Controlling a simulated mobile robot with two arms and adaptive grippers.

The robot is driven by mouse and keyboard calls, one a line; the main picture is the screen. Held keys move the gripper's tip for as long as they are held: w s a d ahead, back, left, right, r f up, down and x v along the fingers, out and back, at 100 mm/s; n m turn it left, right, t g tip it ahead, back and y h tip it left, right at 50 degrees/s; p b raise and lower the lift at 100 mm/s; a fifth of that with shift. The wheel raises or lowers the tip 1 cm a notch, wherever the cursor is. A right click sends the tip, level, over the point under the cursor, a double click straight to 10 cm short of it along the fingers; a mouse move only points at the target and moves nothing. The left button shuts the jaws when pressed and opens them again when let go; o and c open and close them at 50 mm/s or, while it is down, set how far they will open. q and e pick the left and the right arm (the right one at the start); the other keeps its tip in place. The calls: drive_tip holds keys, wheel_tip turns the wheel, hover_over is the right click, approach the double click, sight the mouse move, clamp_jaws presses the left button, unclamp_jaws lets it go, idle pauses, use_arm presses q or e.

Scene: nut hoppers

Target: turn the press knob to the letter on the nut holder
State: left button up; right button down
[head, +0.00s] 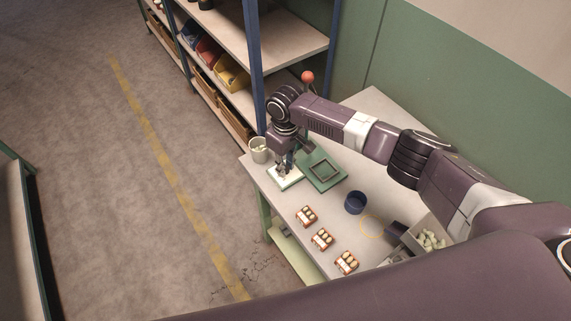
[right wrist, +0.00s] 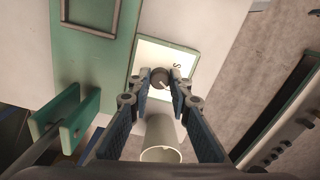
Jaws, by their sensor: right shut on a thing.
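My right gripper (head: 284,172) is low over the white dial plate (head: 290,180) at the table's far left corner. In the right wrist view its fingers are shut on the grey-brown press knob (right wrist: 159,76). A pale mark on the knob points toward the lower right. A letter that looks like S shows on the dial plate (right wrist: 152,52), right of the knob; other letters are hidden or unreadable. The green press (head: 322,170) stands beside the plate. Three orange nut holders (head: 322,239) with pale nuts stand in a row; their letters are too small to read. My left gripper is out of view.
A pale cup (head: 259,150) stands just beyond the dial plate and also shows in the wrist view (right wrist: 160,145). A red-balled lever (head: 308,77) rises behind my wrist. A dark blue cup (head: 355,203) and a box of pale pieces (head: 430,240) stand to the right.

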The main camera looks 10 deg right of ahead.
drive_tip(key=n, duration=0.6)
drive_tip(key=shift+w+r, duration=0.1)
idle(0.6)
drive_tip(key=c, duration=1.8)
unclamp_jaws()
drive_tip(key=shift+o, duration=0.2)
wheel_tip(320, 180, up, 12)
